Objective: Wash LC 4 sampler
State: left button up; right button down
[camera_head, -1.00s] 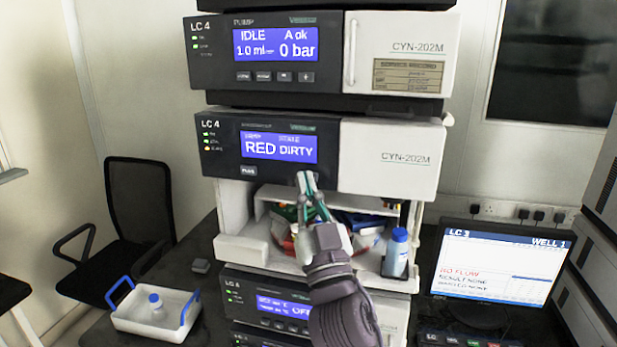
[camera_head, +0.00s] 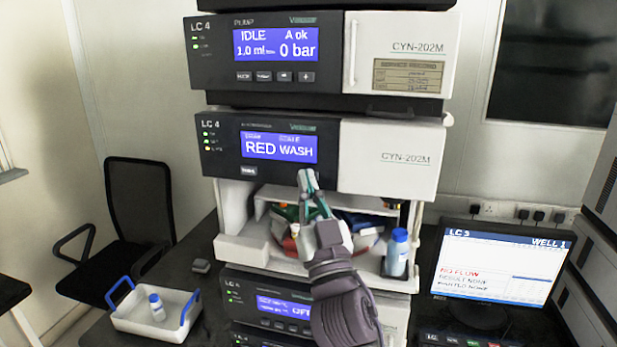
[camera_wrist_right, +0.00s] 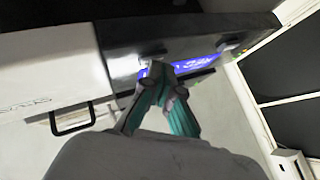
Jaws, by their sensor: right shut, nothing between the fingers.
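The LC 4 sampler (camera_head: 222,148) is the dark module with a white door below the LC 4 pump. Its blue display (camera_head: 279,148) reads RED and WASH. My right gripper (camera_head: 307,178) is shut and empty, its tips at the sampler's lower front edge, right of and below the display. Whether the tips touch the panel I cannot tell. In the right wrist view the shut fingers (camera_wrist_right: 158,75) are close to the dark panel and cover part of the blue display (camera_wrist_right: 195,65). A button (camera_head: 249,171) sits below the display's left end. My left gripper is not in view.
The LC 4 pump (camera_head: 220,55) is above, showing IDLE and 0 bar. Below is an open bay with several items and a blue-capped bottle (camera_head: 397,253). A white tray (camera_head: 130,322) with a small bottle stands lower left. A monitor (camera_head: 500,266) stands right.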

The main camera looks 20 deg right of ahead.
jog(key=shift+s+a, duration=0.45)
jog(key=shift+s, duration=0.3)
jog(key=s+a, duration=0.1)
jog(key=s, duration=0.1)
jog(key=s+a, duration=0.1)
jog(key=s, duration=0.1)
jog(key=shift+a+b, duration=0.4)
dwell(0.5)
